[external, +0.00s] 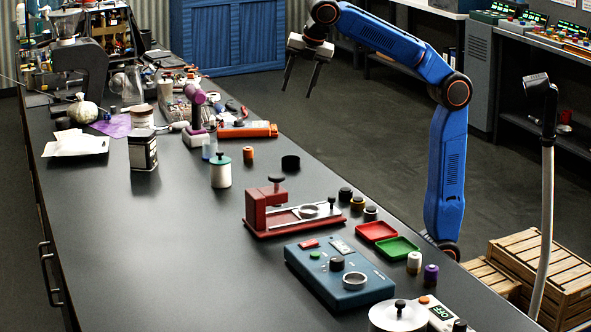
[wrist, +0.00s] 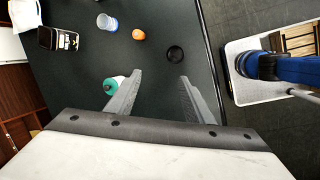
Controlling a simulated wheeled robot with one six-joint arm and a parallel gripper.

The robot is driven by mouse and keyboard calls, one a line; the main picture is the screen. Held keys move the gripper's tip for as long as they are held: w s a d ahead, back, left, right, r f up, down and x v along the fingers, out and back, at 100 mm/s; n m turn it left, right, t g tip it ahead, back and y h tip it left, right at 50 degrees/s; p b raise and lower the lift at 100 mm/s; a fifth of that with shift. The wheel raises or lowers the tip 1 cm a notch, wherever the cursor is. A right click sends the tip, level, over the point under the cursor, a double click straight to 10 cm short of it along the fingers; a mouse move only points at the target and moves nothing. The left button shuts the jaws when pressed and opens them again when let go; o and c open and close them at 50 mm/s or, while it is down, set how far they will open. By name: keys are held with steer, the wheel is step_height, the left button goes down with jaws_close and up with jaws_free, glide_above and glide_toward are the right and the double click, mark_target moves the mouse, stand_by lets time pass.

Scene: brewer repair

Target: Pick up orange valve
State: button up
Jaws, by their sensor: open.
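The orange valve appears to be the small orange cylinder (external: 248,153) standing on the dark table, between a white jar with a green lid and a black ring. In the wrist view a small round orange thing (wrist: 138,34), likely the same one, lies ahead of the fingertips, slightly left. My gripper (external: 298,90) is open and empty, raised well above the table's right edge and apart from the valve. In the wrist view its two fingers (wrist: 161,76) stand apart with only dark tabletop between them.
Near the valve are the jar (external: 220,171), a black ring (external: 290,163) and an orange tool (external: 247,130). A red press (external: 266,208) and a blue control box (external: 339,276) stand nearer the camera. The left front of the table (external: 120,240) is clear.

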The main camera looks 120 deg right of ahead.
mark_target(248, 149)
steer(key=shift+w+d+f+n+g+h, duration=0.8)
steer(key=shift+w+d+f+n, duration=0.7)
steer(key=shift+w+d+n, duration=2.4)
steer(key=shift+m, duration=0.8)
steer(key=x, duration=0.7)
steer(key=w+a+x, duration=0.1)
steer(key=x, duration=1.4)
steer(key=shift+w+a+f, duration=0.2)
steer(key=shift+w+f, duration=0.05)
steer(key=shift+f, duration=0.15)
jaws_close()
